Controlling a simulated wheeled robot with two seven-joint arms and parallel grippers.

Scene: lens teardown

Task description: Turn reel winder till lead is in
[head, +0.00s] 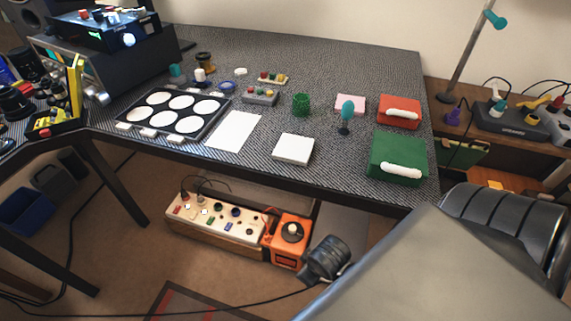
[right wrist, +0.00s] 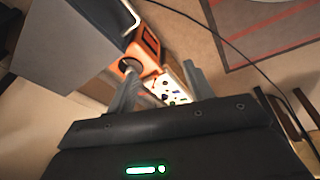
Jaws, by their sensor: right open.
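An orange box (head: 286,255) with a dark round reel and a pale knob (head: 293,229) on top, which looks like the reel winder, stands low beneath the table's front edge. The orange box also shows in the right wrist view (right wrist: 149,42), partly beyond a finger. My right gripper (right wrist: 160,72) is open, its two fingers apart with nothing between them in the grip. It points towards the orange box and stays apart from it as far as I can tell. A lead's end cannot be made out. My left gripper is not in view.
A white control panel (head: 215,222) with knobs and sockets adjoins the orange box on its left. The patterned table (head: 330,75) overhangs them from behind. A black cable (head: 190,316) crosses the floor in front. A red-and-grey mat (head: 178,308) lies nearer.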

